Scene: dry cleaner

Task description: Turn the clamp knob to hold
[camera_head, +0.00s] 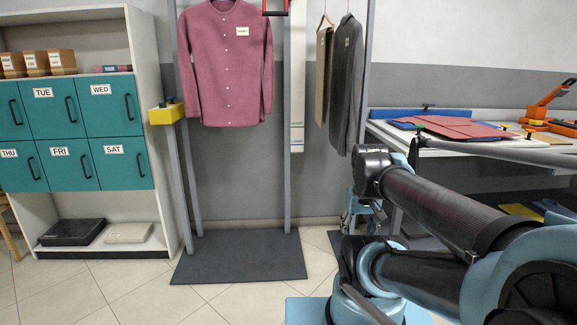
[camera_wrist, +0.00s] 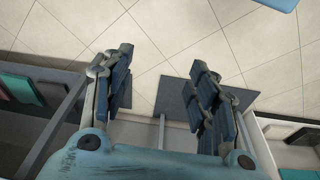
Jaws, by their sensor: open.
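A yellow block (camera_head: 166,115) with a small black knob (camera_head: 168,101) on top is fixed to the left grey post of the garment rack. A blue bar (camera_head: 420,113) with black knobs lies along the back of the worktable at right. I cannot tell for sure which of these is the clamp knob. My gripper (camera_head: 364,210) hangs low beyond my arm, partly hidden by it, left of the worktable and far from both. In the wrist view my gripper (camera_wrist: 161,62) has its fingers spread wide, with nothing between them but floor and a dark mat beyond.
A shelf with teal lockers (camera_head: 103,107) stands at left. The worktable (camera_head: 465,150) at right holds red cloth and an orange tool (camera_head: 548,106). Tiled floor in front is clear.

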